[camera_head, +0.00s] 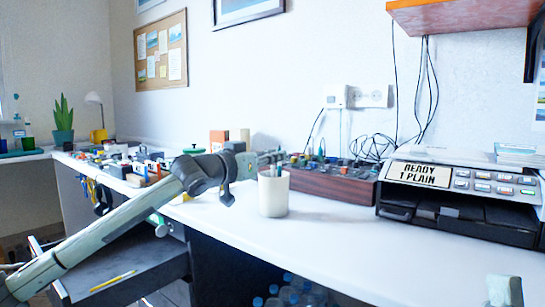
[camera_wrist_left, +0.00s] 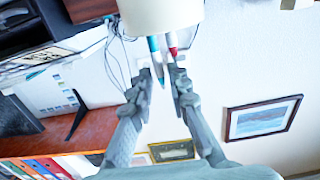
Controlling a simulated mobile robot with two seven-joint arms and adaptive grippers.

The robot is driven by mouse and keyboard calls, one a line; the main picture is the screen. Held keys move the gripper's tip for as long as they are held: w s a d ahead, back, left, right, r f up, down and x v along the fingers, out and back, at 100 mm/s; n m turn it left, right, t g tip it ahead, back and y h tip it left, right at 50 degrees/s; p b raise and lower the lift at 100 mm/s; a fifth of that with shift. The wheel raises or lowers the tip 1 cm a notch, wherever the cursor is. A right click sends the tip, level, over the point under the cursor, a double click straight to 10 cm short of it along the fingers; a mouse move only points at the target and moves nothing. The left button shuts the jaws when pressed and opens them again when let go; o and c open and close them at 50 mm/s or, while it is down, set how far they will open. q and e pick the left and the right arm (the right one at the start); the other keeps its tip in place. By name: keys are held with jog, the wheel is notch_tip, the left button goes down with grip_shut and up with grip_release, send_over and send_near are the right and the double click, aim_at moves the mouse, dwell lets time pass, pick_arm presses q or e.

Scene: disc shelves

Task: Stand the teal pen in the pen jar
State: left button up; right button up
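The pen jar (camera_head: 273,197) is a cream cylinder standing upright on the white desk near its front edge. In the left wrist view, which is upside down, the jar (camera_wrist_left: 160,14) is at the top. The teal pen (camera_wrist_left: 154,52) extends from the jar's mouth, beside a red pen (camera_wrist_left: 172,42). In the head view the pens show only as small shapes above the rim. My left gripper (camera_head: 278,157) is just above the jar. Its fingers (camera_wrist_left: 161,80) are apart, either side of the teal pen's upper end, with gaps visible.
A dark wooden box of small items (camera_head: 330,182) stands behind the jar, and a black printer (camera_head: 460,200) is to the right. An open drawer (camera_head: 120,270) holds a yellow pencil (camera_head: 113,281). An orange shelf (camera_head: 460,14) hangs above.

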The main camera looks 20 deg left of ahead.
pick_arm(q)
jog(key=shift+o, duration=1.1)
jog(key=shift+s+a, duration=0.1)
jog(key=v, duration=1.2)
